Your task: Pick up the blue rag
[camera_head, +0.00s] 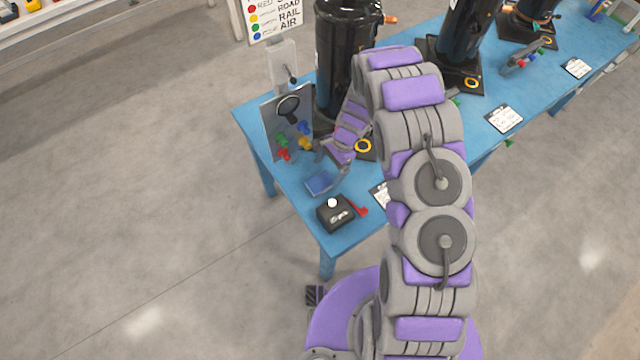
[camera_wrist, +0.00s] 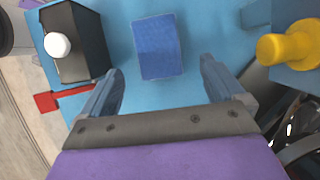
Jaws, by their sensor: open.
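The blue rag (camera_head: 320,183) lies flat on the blue table (camera_head: 289,186) near its front left corner. In the wrist view the rag (camera_wrist: 158,47) is a darker blue rectangle, ahead of my gripper (camera_wrist: 163,85) and between the lines of its two fingers. My gripper is open and empty, with its fingers spread wider than the rag. In the head view my gripper (camera_head: 334,168) hangs just above and beside the rag. The gap between the fingertips and the table is hard to judge.
A black box (camera_head: 335,213) with a white knob and red lever stands close to the rag; it also shows in the wrist view (camera_wrist: 75,45). A panel (camera_head: 285,115) with coloured knobs and a black cylinder (camera_head: 340,60) stand behind. A yellow knob (camera_wrist: 290,46) is right of the fingers.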

